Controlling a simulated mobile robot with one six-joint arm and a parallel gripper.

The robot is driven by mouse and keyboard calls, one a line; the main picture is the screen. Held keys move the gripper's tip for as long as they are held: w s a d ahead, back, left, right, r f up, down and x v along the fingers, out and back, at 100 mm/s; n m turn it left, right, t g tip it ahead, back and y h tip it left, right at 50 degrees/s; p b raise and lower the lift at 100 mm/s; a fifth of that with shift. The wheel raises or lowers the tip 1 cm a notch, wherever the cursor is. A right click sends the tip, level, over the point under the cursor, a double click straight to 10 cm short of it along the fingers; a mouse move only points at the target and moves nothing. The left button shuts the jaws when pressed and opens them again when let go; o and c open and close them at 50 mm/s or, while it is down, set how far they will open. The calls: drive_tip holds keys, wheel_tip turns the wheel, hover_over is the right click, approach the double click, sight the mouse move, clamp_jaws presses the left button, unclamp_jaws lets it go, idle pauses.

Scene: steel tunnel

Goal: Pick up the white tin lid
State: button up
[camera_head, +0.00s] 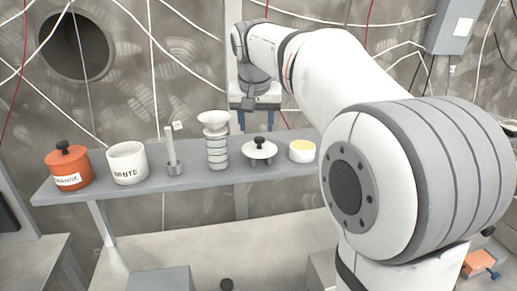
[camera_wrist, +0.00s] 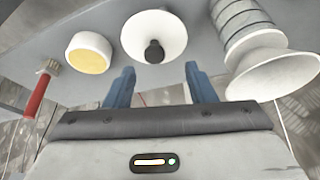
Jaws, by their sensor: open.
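In the wrist view the gripper (camera_wrist: 160,70) is open and empty, with the lid's knob seen between and beyond the fingertips. The open tin labelled WHITE (camera_head: 127,167) stands further left on the shelf.
The shelf (camera_head: 205,181) also holds an orange lidded tin (camera_head: 68,170), a metal holder with an upright rod (camera_head: 172,155), a ridged funnel-topped container (camera_head: 216,150) close left of the lid, and a yellow-topped white pot (camera_head: 302,151) close right. A red-handled brush (camera_wrist: 38,95) shows in the wrist view.

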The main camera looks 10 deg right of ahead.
sight(259, 138)
drive_tip(key=x, duration=0.5)
drive_tip(key=shift+s+d+p, duration=0.2)
drive_tip(key=shift+d+p, duration=0.1)
drive_tip(key=shift+c, duration=0.4)
drive_tip(key=c, duration=1)
